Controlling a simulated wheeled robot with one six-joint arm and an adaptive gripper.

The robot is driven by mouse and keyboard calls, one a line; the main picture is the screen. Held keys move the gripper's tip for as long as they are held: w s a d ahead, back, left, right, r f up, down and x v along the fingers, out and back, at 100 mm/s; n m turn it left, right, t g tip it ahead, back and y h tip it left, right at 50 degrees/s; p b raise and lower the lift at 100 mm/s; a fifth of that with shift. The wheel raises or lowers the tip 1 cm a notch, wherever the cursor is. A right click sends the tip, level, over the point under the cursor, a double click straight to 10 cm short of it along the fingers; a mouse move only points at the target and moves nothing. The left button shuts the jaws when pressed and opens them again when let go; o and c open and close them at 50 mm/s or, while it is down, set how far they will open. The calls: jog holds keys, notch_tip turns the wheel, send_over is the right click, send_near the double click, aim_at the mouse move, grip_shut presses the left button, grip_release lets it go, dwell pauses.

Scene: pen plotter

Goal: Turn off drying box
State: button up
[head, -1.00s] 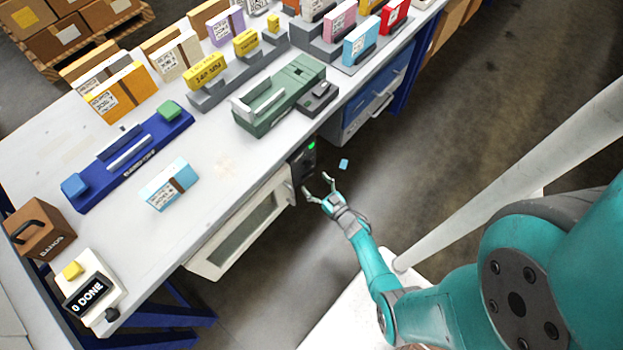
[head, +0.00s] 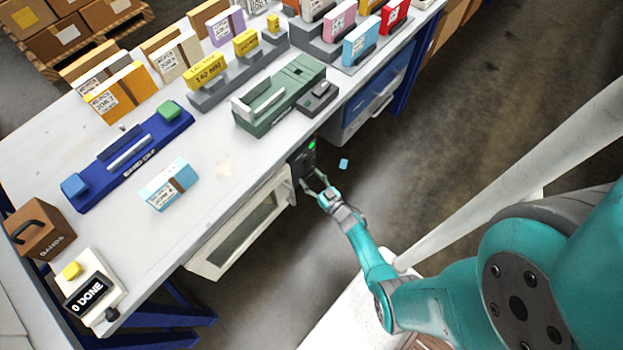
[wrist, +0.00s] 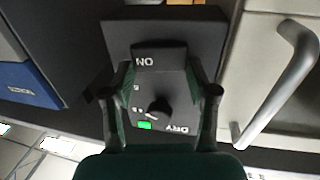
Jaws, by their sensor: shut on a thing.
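The drying box hangs under the table's front edge, with a white windowed door (head: 240,235) and a dark control panel (head: 304,158) with a lit green light. In the wrist view the panel (wrist: 160,85) appears upside down, with an ON tab (wrist: 160,57), a black round knob (wrist: 159,107), the word DRY and the green light (wrist: 145,125). My gripper (head: 314,180) is at the panel's lower front. In the wrist view my gripper (wrist: 161,92) has one finger on each side of the panel piece, shut on it. The exact contact points are dark and hard to make out.
The door's handle (wrist: 283,85) is close beside the fingers in the wrist view. Blue drawers (head: 365,110) stand beyond the panel. A small blue piece (head: 344,164) lies near my gripper. The tabletop above holds a blue device, a green device and several boxes.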

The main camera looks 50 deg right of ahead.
jog(key=shift+d+y, duration=0.15)
jog(key=shift+y, duration=0.15)
jog(key=shift+w+d+r+n+y, duration=0.1)
jog(key=shift+d+n+y, duration=0.2)
jog(key=shift+n+y, duration=0.65)
jog(key=shift+d+n+y, duration=0.25)
jog(key=shift+n+y, duration=0.4)
jog(key=shift+y, duration=0.6)
jog(key=shift+d+n+y, duration=0.1)
jog(key=shift+n+y, duration=0.8)
jog(key=shift+y, duration=0.5)
jog(key=o, duration=1.2)
jog(key=shift+c, duration=0.2)
jog(key=v, duration=0.7)
jog(key=shift+s, duration=0.25)
